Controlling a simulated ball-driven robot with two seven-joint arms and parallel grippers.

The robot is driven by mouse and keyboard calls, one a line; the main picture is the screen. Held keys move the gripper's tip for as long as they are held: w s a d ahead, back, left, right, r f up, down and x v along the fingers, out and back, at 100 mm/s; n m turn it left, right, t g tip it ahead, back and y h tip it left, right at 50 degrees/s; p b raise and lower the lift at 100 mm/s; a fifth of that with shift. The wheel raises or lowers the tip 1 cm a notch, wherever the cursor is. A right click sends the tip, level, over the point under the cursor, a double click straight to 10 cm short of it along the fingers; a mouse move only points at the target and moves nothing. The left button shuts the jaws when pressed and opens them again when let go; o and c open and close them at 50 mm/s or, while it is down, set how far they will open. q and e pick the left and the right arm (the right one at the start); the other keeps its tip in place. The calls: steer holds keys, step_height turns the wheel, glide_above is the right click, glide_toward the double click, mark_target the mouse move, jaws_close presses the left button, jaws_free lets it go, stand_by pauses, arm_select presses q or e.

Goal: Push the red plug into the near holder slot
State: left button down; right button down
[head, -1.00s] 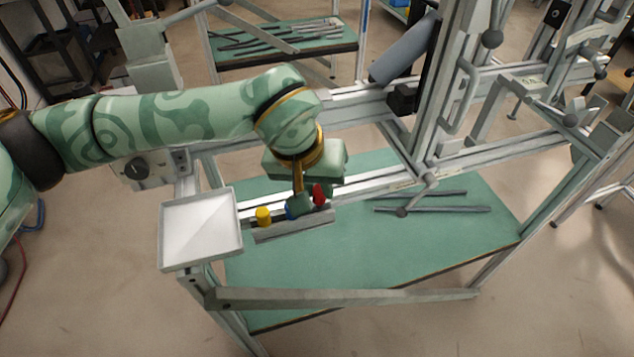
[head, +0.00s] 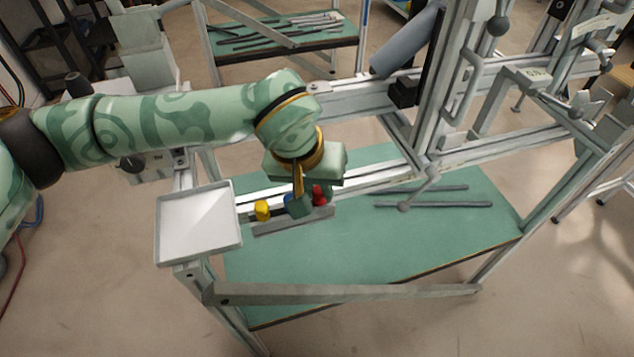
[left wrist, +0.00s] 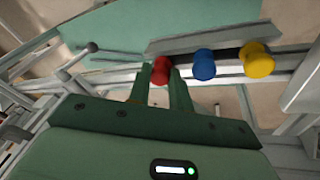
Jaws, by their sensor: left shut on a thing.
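The red plug (head: 319,195) is between the fingers of my left gripper (head: 314,203), which is shut on it. In the left wrist view the red plug (left wrist: 160,70) shows between the two green fingertips (left wrist: 161,78), at the end of the row of plugs. The holder (head: 290,222) is a long grey rail with a dark channel; its side also shows in the left wrist view (left wrist: 205,39). The plug is at the holder's right end in the head view. Its lower end and the slot under it are hidden, so I cannot tell how deep it sits.
A blue plug (left wrist: 204,64) and a yellow plug (left wrist: 257,60) stand along the holder beside the red one. A white tray (head: 198,222) is left of the holder. Grey rods (head: 435,204) lie on the green table (head: 330,265); its front is clear.

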arm_select(q)
steer(key=shift+f, duration=0.2)
arm_select(e)
steer(key=shift+f, duration=0.15)
arm_select(q)
steer(key=c, duration=1.2)
jaws_free()
steer(key=shift+r, duration=0.1)
steer(key=p+v, duration=0.3)
steer(key=v, duration=1.3)
steer(key=shift+r+p, duration=0.1)
steer(key=shift+p, duration=0.25)
arm_select(e)
steer(key=r, duration=0.2)
steer(key=w+r, duration=0.1)
steer(key=shift+w+r, duration=0.2)
steer(key=shift+r, duration=0.15)
